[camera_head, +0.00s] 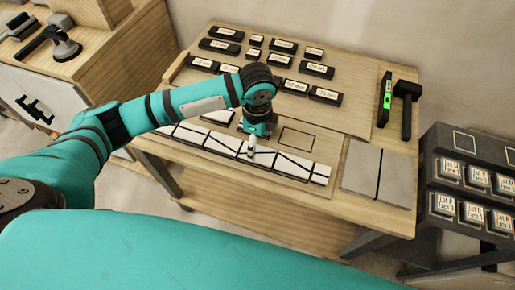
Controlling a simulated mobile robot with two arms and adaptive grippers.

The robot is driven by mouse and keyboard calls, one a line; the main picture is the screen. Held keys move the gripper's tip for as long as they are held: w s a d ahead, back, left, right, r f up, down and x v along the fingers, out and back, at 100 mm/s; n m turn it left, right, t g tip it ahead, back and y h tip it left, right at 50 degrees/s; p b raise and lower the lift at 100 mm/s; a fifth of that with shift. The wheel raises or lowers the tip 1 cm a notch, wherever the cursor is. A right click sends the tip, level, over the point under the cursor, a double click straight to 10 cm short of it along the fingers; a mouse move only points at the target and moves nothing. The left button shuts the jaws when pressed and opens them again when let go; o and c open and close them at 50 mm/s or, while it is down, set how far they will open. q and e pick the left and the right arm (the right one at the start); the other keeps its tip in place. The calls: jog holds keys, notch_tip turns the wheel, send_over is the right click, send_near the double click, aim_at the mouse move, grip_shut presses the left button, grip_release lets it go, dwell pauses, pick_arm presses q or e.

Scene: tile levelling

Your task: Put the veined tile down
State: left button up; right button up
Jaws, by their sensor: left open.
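A row of white tiles with dark lines runs along the front of the wooden table (235,185). The white veined tile (292,166) with a dark slanting line lies in this row, to the right of my left gripper. Other pale tiles (190,134) continue the row to the left. My left gripper (251,150) points down over the middle of the row, with its jaws open. The gripper hides part of the tile under it, and I cannot tell whether it touches. An outlined empty rectangle (297,138) is marked on the board behind the row. My right gripper is not in view.
Several black labelled blocks (316,70) stand at the back of the table. A level with a green window (386,95) and a black mallet (406,100) lie at the right. Grey slabs (361,168) lie at the front right. A black rack (455,150) stands beyond.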

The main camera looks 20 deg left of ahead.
aim_at(258, 153)
pick_arm(q)
notch_tip(258, 153, up, 7)
dwell(0.3)
dwell(0.4)
